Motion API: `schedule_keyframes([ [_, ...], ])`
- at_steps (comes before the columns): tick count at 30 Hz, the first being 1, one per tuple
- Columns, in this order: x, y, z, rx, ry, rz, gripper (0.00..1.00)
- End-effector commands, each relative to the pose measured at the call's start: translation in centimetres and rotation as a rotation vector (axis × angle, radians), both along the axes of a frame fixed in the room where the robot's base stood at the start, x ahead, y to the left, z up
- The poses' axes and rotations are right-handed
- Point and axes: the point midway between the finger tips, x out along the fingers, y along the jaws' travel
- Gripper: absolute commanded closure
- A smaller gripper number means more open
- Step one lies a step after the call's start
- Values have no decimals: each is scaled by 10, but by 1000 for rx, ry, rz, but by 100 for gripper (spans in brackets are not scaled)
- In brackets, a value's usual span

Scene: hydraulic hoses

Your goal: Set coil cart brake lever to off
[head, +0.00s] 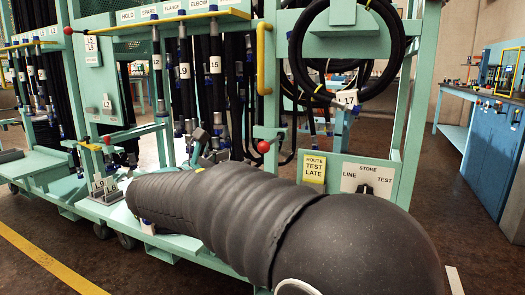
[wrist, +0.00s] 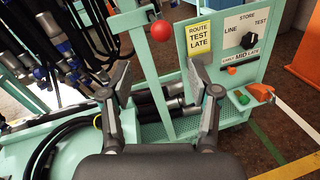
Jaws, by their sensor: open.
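The coil cart (head: 405,110) is a pale green frame hung with black hoses. A red ball-ended lever (head: 263,147) is on its front in the head view. A red ball (wrist: 160,31) also shows at the top of a green bar in the wrist view. An orange handle (wrist: 262,92) sits at the cart's right corner beside a green button (wrist: 244,99). No brake label is readable, so I cannot tell which of these is the brake lever. My gripper (wrist: 160,78) is open and empty, its fingers below the red ball and left of the orange handle.
A white selector panel (wrist: 252,35) marked STORE, LINE and TEST and a yellow ROUTE TEST LATE sign (wrist: 199,37) stand beyond my right finger. Coiled hoses (head: 345,45) hang above. A blue workbench (head: 480,120) is at the right. Floor between bench and cart is clear.

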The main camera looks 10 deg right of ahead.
Motion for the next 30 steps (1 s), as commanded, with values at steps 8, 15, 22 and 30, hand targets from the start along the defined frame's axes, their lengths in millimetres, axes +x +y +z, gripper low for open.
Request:
schedule_keyframes([
  [8,32,-39,-1,3,0,-5,39],
  [15,62,-70,-1,5,0,-4,39],
  [22,80,-89,0,5,-1,-2,39],
  [30,85,-94,0,6,0,0,39],
])
